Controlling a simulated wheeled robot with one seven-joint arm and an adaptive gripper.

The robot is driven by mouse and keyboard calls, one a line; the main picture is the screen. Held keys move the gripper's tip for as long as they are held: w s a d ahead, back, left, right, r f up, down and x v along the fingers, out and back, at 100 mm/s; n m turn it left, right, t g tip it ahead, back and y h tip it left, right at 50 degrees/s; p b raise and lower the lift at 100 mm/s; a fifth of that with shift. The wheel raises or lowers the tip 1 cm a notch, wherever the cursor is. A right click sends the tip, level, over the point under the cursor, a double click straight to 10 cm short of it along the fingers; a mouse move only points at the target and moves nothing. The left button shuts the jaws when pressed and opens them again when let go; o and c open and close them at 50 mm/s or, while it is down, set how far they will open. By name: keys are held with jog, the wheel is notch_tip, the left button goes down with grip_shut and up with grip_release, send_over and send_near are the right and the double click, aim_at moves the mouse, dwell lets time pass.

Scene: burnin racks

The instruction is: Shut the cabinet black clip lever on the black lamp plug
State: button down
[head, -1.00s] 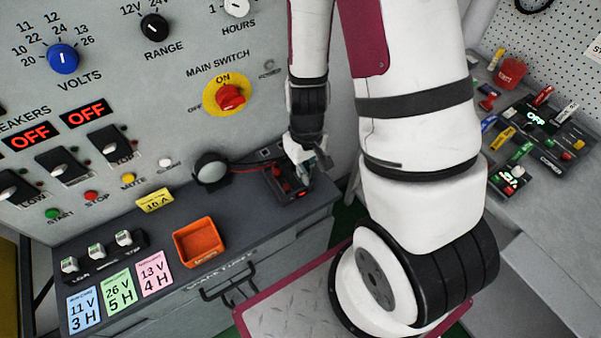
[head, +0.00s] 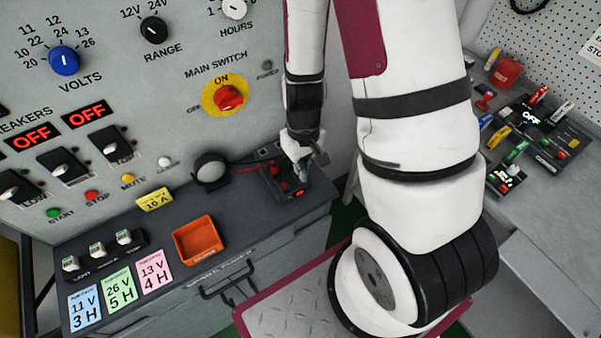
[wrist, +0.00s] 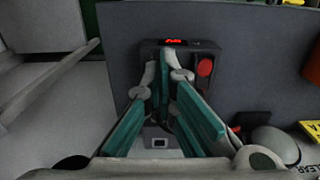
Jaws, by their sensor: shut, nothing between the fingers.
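A small dark box (head: 294,195) with red parts and a lit red display sits at the right end of the cabinet top. In the wrist view its display (wrist: 174,42) glows at its far edge, and a round red part (wrist: 205,67) shows on its right side. My gripper (head: 300,177) is over the box, pointing down. In the wrist view my gripper (wrist: 166,62) has its teal fingers together, with nothing seen between them. The fingers cover the middle of the box. I cannot make out the black clip lever or the black lamp plug, nor whether the fingers touch anything.
The grey cabinet top (head: 240,215) also holds an orange tray (head: 197,255), a round dark lamp (head: 209,170) with a red wire, and small switches at the left. The control panel (head: 170,110) stands behind. Another bench with several coloured items is at the right.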

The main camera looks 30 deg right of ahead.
jog(key=shift+r+p, duration=1.35)
jog(key=shift+r, duration=1.3)
jog(key=a+r+t+b, duration=0.1)
jog(key=a+r+t, duration=0.1)
jog(key=r, duration=0.9)
jog(key=a+r+t+b, duration=0.2)
jog(key=a+r, duration=0.1)
jog(key=r, duration=0.8)
jog(key=s+r+t+b, duration=0.1)
jog(key=s+r, duration=0.5)
jog(key=s, duration=0.1)
jog(key=shift+s+t, duration=0.3)
jog(key=shift+s, duration=0.05)
